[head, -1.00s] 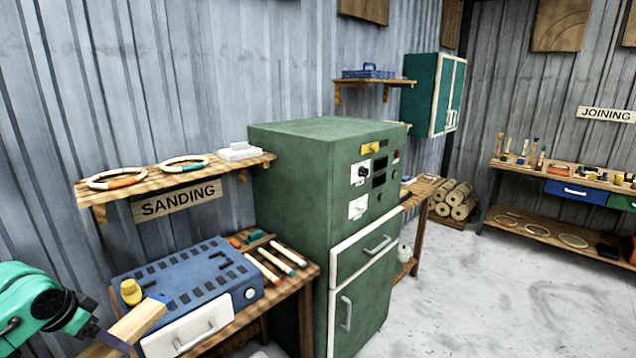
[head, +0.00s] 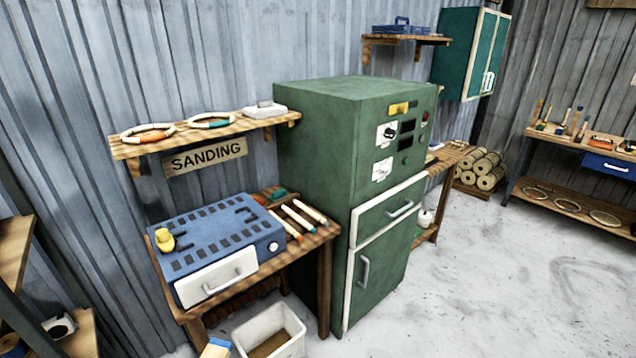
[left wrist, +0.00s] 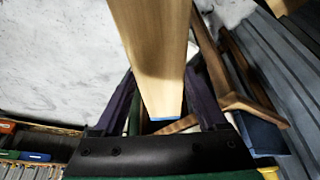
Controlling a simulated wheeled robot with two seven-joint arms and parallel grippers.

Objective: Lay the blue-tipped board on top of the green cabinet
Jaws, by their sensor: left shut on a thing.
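The large green cabinet (head: 318,140) stands against the wall in the middle of the head view, with dials above and a white-edged drawer and door below. Its flat top looks bare. Only the blue-tipped end of the board (head: 217,347) shows, at the bottom edge of the head view, in front of the cabinet and low. In the left wrist view the light wood board (left wrist: 152,45) runs between the fingers of my left gripper (left wrist: 160,88), which is shut on it; the blue edge is near the palm. My left gripper is outside the head view. My right gripper is in neither view.
Left of the cabinet, a bench (head: 325,240) carries a blue machine (head: 215,240) and several sticks. A wall shelf (head: 150,149) holds rings and a white block. A white bin (head: 290,350) stands on the floor below. The floor at right is clear.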

